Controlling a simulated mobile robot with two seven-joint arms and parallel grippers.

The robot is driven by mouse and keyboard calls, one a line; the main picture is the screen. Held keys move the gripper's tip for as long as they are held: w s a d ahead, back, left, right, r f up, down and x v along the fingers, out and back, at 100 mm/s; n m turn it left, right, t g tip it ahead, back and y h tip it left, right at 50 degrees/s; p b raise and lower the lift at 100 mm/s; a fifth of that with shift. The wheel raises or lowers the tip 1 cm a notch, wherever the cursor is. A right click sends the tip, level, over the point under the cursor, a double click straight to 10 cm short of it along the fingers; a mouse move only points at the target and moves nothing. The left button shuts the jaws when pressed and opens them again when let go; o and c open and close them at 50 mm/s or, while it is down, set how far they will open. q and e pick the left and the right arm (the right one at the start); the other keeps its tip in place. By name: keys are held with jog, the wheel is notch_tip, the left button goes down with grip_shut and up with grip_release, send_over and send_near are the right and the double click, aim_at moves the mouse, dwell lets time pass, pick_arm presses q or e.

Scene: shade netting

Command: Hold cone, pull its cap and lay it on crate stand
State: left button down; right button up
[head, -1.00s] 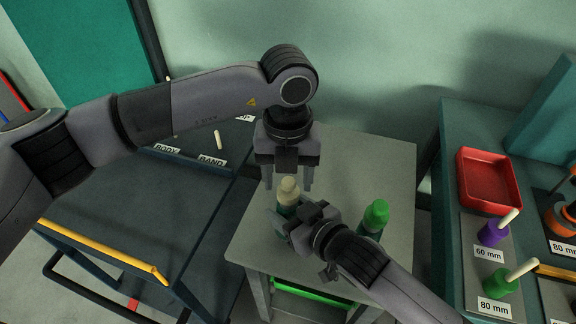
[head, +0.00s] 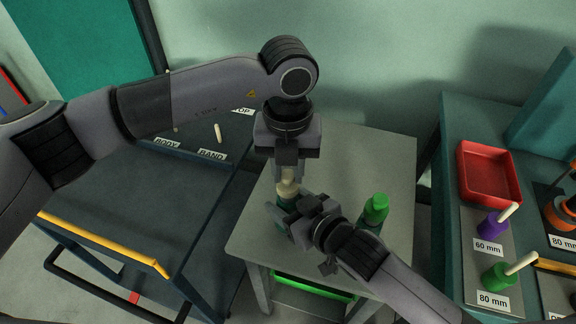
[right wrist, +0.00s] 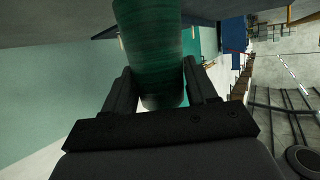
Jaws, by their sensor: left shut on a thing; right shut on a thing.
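The cone (head: 281,222) is dark green and stands at the left part of the grey stand top (head: 345,160), with a cream cap (head: 287,189) on its upper end. My left gripper (head: 288,175) points down from above and is shut on the cream cap. My right gripper (head: 284,210) reaches in from the lower right and is shut on the cone's body, partly hiding it. In the right wrist view, the green body (right wrist: 150,45) lies between both fingers, and its pale end shows below.
A second green object with a brighter green top (head: 375,208) stands close to the right of my right gripper. A green crate (head: 312,287) sits under the stand top. A red tray (head: 488,172) and several pegs are on the right bench. The stand's back is clear.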

aim_at(288, 174)
pick_arm(q)
jog(key=shift+r, duration=0.15)
jog(key=shift+r, duration=1)
jog(key=shift+r, duration=2)
pick_arm(e)
jog(key=o, duration=1.6)
